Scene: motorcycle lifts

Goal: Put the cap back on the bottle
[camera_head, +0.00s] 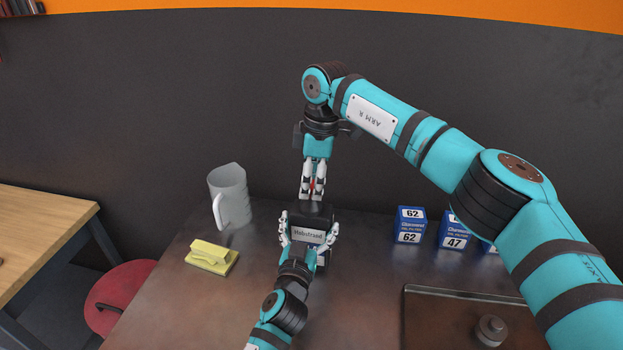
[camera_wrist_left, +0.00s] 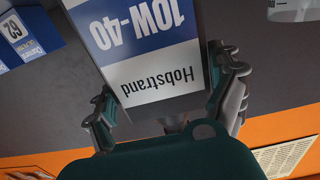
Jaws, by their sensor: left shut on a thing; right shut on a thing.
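The bottle (camera_head: 308,214) is dark with a white Hobstrand label and stands on the dark workbench top. My left gripper (camera_head: 308,229) is shut around its sides from the front. In the left wrist view the bottle (camera_wrist_left: 155,72) appears upside down, with a blue 10W-40 band, between the two fingers of my left gripper (camera_wrist_left: 165,95). My right gripper (camera_head: 312,192) points straight down just above the bottle top. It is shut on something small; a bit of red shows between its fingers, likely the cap. Fingers hide most of it, and whether it touches the neck cannot be told.
A grey pitcher (camera_head: 231,193) and a yellow sponge-like block (camera_head: 211,256) stand left of the bottle. Blue filter boxes (camera_head: 410,225) stand to the right. A dark tray (camera_head: 440,320) holding a small round metal part (camera_head: 491,330) lies front right. A red stool (camera_head: 122,292) is at left.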

